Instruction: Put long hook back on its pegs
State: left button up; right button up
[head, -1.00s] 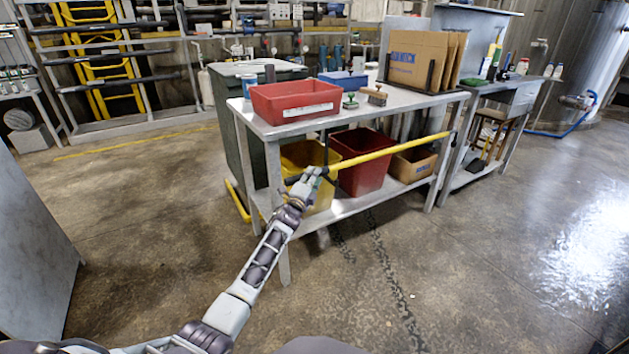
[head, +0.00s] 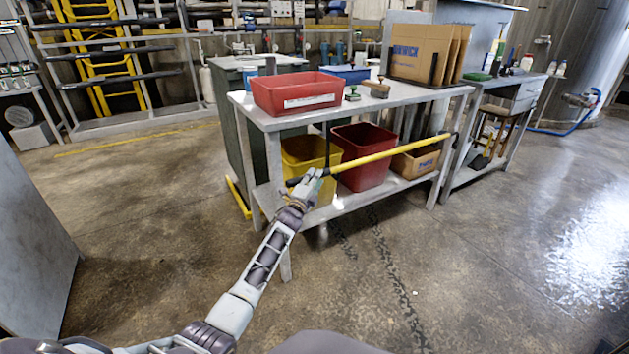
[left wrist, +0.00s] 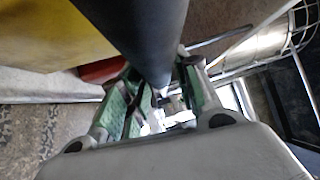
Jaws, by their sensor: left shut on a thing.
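The long hook is a yellow pole (head: 385,153) with dark ends, held nearly level and slanting up to the right in front of the steel workbench (head: 375,107). My left gripper (head: 311,180) is shut on its dark left end section. In the left wrist view the dark shaft (left wrist: 155,40) runs between the green-padded fingers (left wrist: 155,105). The pole's far dark end (head: 455,136) is near the bench's right front leg; its exact shape is too small to tell. I cannot make out the pegs. My right gripper is not in view.
On the bench stand a red tray (head: 297,93), a blue box (head: 345,74) and cardboard sheets (head: 420,52). Below are a yellow bin (head: 305,152), a dark red bin (head: 362,136) and a cardboard box (head: 415,163). A second table (head: 500,80) stands right. The floor in front is clear.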

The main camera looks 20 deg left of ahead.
pick_arm(q)
jog(key=shift+r, duration=0.2)
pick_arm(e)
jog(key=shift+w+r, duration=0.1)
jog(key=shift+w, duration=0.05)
pick_arm(q)
jog(key=o, duration=1.2)
jog(key=shift+s+a+f, duration=0.1)
jog(key=shift+s+f, duration=0.25)
jog(key=shift+s, duration=1.6)
jog(key=shift+s+f, duration=0.4)
jog(key=shift+s, duration=1.6)
jog(key=shift+s+a+f, duration=0.1)
jog(key=shift+s+f, duration=0.25)
jog(key=shift+s, duration=1.6)
